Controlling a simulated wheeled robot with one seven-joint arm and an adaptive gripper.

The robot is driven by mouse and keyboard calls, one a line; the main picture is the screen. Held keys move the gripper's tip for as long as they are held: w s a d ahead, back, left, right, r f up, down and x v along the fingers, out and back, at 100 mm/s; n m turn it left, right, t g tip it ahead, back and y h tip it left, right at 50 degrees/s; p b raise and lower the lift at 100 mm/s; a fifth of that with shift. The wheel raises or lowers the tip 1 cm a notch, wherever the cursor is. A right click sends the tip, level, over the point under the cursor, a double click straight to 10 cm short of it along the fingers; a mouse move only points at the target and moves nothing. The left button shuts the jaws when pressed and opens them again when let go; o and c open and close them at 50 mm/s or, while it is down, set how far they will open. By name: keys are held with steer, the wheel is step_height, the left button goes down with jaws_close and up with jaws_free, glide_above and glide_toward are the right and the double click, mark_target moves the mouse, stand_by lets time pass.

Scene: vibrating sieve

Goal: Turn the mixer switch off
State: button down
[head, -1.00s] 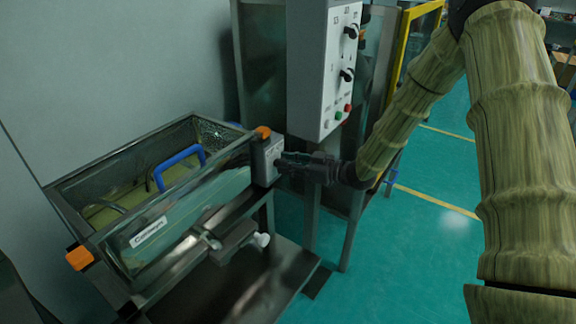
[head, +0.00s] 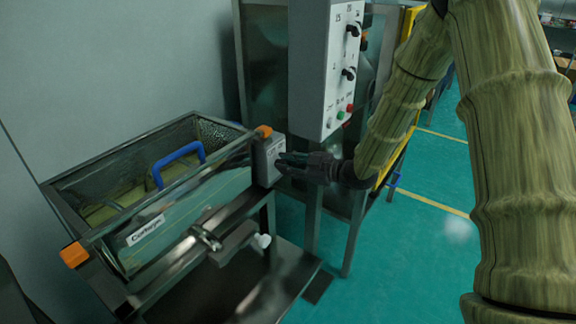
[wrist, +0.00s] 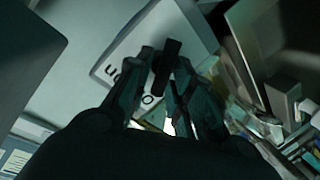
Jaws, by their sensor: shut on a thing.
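The mixer switch is a black knob (wrist: 166,62) on a light grey box, with letters printed beside it in the wrist view. That box (head: 265,160) sits at the right corner of the sieve tank in the head view. My gripper (head: 282,165) is at the box's right face and covers the knob there. In the wrist view my gripper (wrist: 167,60) has its two fingers closed on either side of the knob. The knob's bar stands out between the fingertips. Part of the lettering is hidden by the fingers.
The sieve tank (head: 190,215) has a blue handle (head: 180,160) inside and orange corner pieces. A white control panel (head: 345,75) with knobs and buttons hangs above my gripper. A dark metal frame stands behind. Green floor (head: 430,250) lies open to the right.

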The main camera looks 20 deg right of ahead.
steer(key=shift+f, duration=0.1)
steer(key=c, duration=1.4)
jaws_free()
steer(key=v, duration=1.2)
